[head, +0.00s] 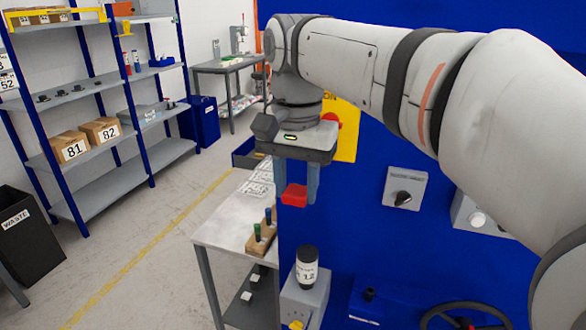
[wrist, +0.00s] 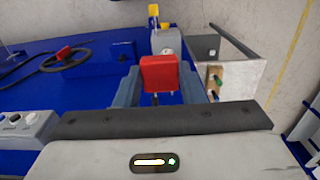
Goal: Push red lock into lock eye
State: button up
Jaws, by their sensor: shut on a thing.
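The red lock (head: 294,195) is held between the two blue-grey fingers of my gripper (head: 294,188), in the middle of the head view. It hangs in the air in front of the blue cabinet wall. In the wrist view the red lock (wrist: 160,72) sits between the two fingers, with a dark thin part below its body. My gripper is shut on it. A yellow plate with a red knob (head: 332,118) is on the blue wall, partly hidden by my arm. I cannot make out the lock eye in either view.
A grey switch box (head: 404,190) is on the blue wall. A labelled black-and-white jar (head: 307,268) stands on a grey box below the gripper. A metal table (head: 222,225) holds a wooden block (head: 262,240). A handwheel (head: 465,312) is low right.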

jog(key=shift+w+d+p, duration=0.3)
jog(key=shift+w+d, duration=0.05)
jog(key=shift+w, duration=0.55)
jog(key=shift+w+d+p, duration=0.25)
jog(key=shift+w+d, duration=0.05)
jog(key=shift+w, duration=0.65)
jog(key=shift+w+d+p, duration=0.3)
jog(key=shift+w+d, duration=0.05)
jog(key=shift+w, duration=0.55)
jog(key=shift+w+d+r+p, duration=0.1)
jog(key=shift+w+d+p, duration=0.15)
jog(key=shift+w+p, duration=0.25)
jog(key=shift+w+d+p, duration=0.2)
jog(key=shift+w+p, duration=0.05)
jog(key=shift+w, duration=0.4)
jog(key=o, duration=1.1)
jog(key=shift+s+a+b, duration=0.3)
jog(key=shift+s+a, duration=0.05)
jog(key=shift+s, duration=0.6)
jog(key=shift+s+a+b, duration=0.25)
jog(key=shift+s+a, duration=0.1)
jog(key=shift+s, duration=0.55)
jog(key=shift+s+a+b, duration=0.3)
jog(key=shift+s+a, duration=0.05)
jog(key=shift+s, duration=0.6)
